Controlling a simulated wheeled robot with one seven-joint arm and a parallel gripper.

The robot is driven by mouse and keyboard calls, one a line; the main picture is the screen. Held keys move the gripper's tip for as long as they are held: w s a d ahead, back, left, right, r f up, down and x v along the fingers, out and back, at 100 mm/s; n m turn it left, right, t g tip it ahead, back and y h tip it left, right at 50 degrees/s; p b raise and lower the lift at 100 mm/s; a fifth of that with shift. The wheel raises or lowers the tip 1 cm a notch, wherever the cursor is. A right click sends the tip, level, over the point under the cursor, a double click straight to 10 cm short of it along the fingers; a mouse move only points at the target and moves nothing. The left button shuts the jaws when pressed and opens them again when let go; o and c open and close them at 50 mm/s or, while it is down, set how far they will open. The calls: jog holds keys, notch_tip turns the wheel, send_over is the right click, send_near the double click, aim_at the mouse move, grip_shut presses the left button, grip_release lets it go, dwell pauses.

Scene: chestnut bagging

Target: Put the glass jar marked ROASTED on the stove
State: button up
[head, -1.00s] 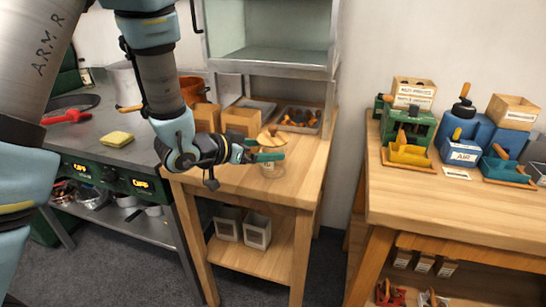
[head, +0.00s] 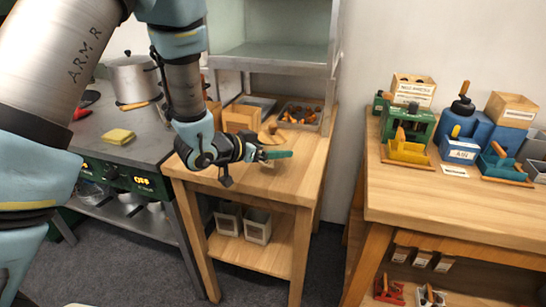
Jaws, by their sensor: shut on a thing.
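My gripper (head: 275,155) is over the front part of the wooden table in the middle. Its green-tipped fingers point right and are shut on a small clear thing, which looks like the glass jar (head: 267,164). The jar is faint and mostly hidden by the fingers; I cannot read any marking on it, nor tell whether it touches the table. The stove (head: 150,152) is the dark-topped unit to the left, with green front and lit displays. A round wooden piece with a knob (head: 271,135) is just behind the gripper.
A metal pot (head: 133,78) and a yellow sponge (head: 118,136) are on the stove, with bare top around the sponge. Wooden boxes (head: 240,118) and a tray of chestnuts (head: 299,115) stand behind my gripper. A second table (head: 440,200) with coloured bins is at right.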

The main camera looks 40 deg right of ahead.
grip_shut()
jog(key=shift+r, duration=0.15)
